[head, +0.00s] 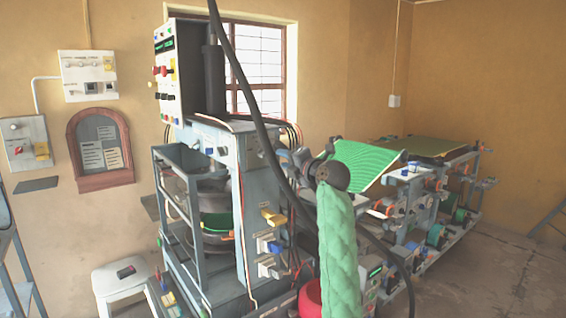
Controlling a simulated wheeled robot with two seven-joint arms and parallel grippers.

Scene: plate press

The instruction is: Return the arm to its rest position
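A green quilted sleeve (341,250) rises from the bottom middle in the head view and ends in a dark rounded joint (333,174). What looks like my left gripper (298,163) is a dark, small shape just left of that joint, in front of the press (225,150). Its fingers blend into the machine parts behind, so I cannot tell whether it is open or holds anything. I cannot make out my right gripper.
The press has a control panel (167,75) on top. A black cable (262,130) hangs across the front. A roller machine with a green sheet (365,163) stands behind to the right. A red tub (310,300) is low in front. A white stool (122,280) stands left. Floor at right is clear.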

